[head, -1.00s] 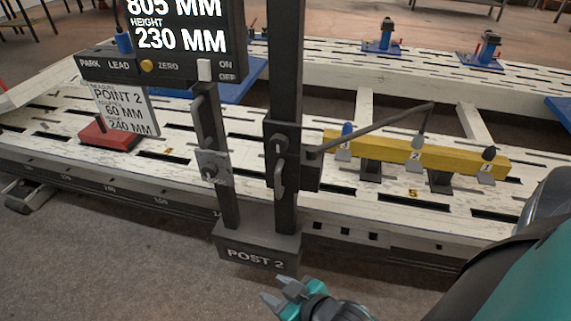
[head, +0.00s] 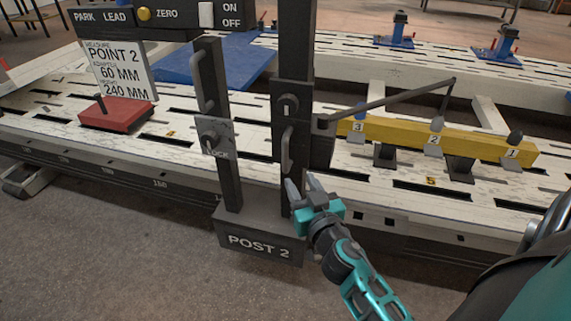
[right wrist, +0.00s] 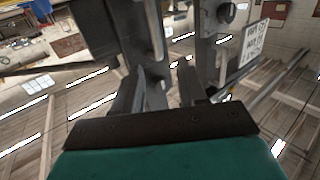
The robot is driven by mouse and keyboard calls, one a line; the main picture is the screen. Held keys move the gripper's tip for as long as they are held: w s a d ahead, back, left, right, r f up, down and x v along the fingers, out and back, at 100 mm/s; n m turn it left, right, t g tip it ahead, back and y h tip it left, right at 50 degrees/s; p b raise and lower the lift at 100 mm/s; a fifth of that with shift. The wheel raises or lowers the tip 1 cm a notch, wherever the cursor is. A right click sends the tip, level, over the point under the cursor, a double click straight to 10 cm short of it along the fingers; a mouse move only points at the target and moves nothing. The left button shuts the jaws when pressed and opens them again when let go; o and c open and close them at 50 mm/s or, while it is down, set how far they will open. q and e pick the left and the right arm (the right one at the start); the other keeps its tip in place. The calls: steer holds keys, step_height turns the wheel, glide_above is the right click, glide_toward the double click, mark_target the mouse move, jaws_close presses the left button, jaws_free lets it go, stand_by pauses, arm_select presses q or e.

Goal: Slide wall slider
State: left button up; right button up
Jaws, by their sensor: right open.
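The measuring post (head: 297,75) stands upright on its dark base marked POST 2 (head: 259,240). A dark slider block (head: 290,105) with a keyhole-like knob and a vertical grip handle (head: 286,150) sits on the right upright. A thin arm (head: 390,102) reaches from it to the right, its tip hanging over the yellow bar. My right gripper (head: 304,190) is open just below the handle, its fingers pointing up. In the right wrist view the two fingers (right wrist: 158,92) stand apart in front of the dark post. I cannot tell whether they touch it. My left gripper is out of view.
A left upright (head: 209,80) carries another handle and a LOCK plate (head: 215,140). The yellow bar (head: 400,136) bears numbered studs. A red block with a sign (head: 118,115) stands on the white slotted bench (head: 60,125). The floor in front is clear.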

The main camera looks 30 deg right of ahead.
mark_target(286, 150)
steer(key=x, duration=0.9)
steer(key=p+x, duration=0.1)
steer(key=x, duration=0.3)
steer(key=shift+w+d+r, duration=0.2)
steer(key=shift+d+r, duration=0.05)
steer(key=shift+d, duration=0.15)
jaws_close()
steer(key=shift+r, duration=0.1)
